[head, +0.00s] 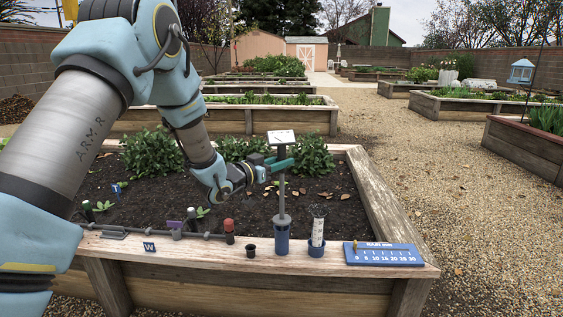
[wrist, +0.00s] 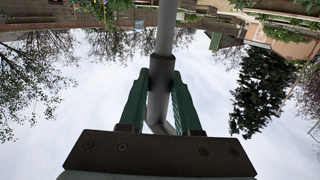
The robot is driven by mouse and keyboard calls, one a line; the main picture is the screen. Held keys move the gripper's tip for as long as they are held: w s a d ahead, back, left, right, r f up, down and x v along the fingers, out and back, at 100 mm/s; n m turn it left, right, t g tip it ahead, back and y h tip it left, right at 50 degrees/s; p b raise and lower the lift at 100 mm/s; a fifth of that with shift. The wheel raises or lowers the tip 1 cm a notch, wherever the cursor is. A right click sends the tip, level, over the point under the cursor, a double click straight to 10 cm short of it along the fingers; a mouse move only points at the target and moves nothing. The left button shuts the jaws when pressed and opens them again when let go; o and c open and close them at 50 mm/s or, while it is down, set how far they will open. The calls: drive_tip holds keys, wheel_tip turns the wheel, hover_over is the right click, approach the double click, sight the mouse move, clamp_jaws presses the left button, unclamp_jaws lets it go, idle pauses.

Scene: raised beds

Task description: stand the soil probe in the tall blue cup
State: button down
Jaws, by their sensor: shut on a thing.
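The soil probe (head: 282,195) is upright, with a pale square head (head: 282,137) on top and a grey shaft. My gripper (head: 281,164) has its green jaws closed on it below the head. In the wrist view my gripper (wrist: 160,100) shows a finger on each side of the probe's dark collar (wrist: 161,72). The tall blue cup (head: 282,240) stands on the bed's front ledge, directly under the probe. The probe's lower end meets the cup's mouth in the head view; how deep it sits inside is hidden.
Right of the cup stand a shorter blue cup (head: 316,250) with a clear tube and a blue gauge board (head: 383,254). Left are a small black pot (head: 251,251), a red-topped item (head: 229,231) and a grey rail (head: 170,233). Leafy plants (head: 305,152) grow behind.

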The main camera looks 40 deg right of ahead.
sight(278, 145)
drive_tip(key=shift+f+b, duration=0.6)
drive_tip(key=shift+f, duration=0.3)
drive_tip(key=shift+c, duration=0.3)
unclamp_jaws()
idle(0.4)
drive_tip(key=shift+r+p, duration=2.2)
drive_tip(key=shift+r, duration=1.35)
drive_tip(key=shift+f, duration=0.1)
